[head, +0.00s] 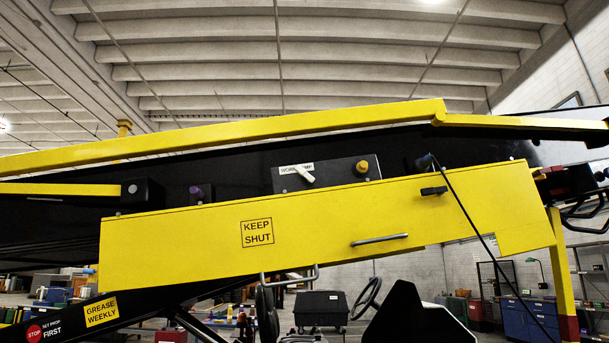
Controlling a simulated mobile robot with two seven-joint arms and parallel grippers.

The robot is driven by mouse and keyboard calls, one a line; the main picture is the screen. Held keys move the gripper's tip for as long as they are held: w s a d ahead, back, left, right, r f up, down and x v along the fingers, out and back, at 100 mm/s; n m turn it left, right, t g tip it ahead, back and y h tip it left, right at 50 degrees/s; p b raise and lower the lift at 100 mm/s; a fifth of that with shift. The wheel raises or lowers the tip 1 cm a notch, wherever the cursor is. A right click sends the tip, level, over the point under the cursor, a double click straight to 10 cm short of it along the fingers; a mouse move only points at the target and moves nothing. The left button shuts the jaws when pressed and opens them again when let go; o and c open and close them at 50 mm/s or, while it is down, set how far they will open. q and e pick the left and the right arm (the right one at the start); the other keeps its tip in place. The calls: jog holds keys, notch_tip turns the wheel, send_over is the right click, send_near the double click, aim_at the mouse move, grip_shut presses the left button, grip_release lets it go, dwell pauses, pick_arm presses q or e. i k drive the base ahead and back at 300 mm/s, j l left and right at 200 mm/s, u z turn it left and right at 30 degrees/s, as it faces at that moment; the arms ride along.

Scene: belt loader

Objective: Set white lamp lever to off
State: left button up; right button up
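The white lamp lever (304,174) is on the front of a dark grey control box (332,176) in the head view. The lever slants from upper left to lower right and partly covers a white label (286,170), on which "WORK" can be read. I cannot tell from the markings which setting it points to. The box sits behind the top edge of a yellow panel (320,226). Neither of my grippers can be made out in the head view.
A yellow knob (362,167) is at the box's right, and a purple knob (196,191) is farther left. A black cable (462,207) hangs across the panel from a plug. A yellow rail (240,133) runs above. A grey handle (380,240) is on the panel.

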aim_at(299, 169)
jog(key=i+l+z, duration=0.15)
jog(key=l, duration=0.35)
jog(key=i+l+z, duration=0.15)
jog(key=l, duration=0.3)
jog(key=i+l+z, duration=0.15)
jog(key=i+l, duration=0.2)
jog(key=i+l+z, duration=0.15)
jog(key=i+l, duration=0.15)
jog(key=l, duration=0.2)
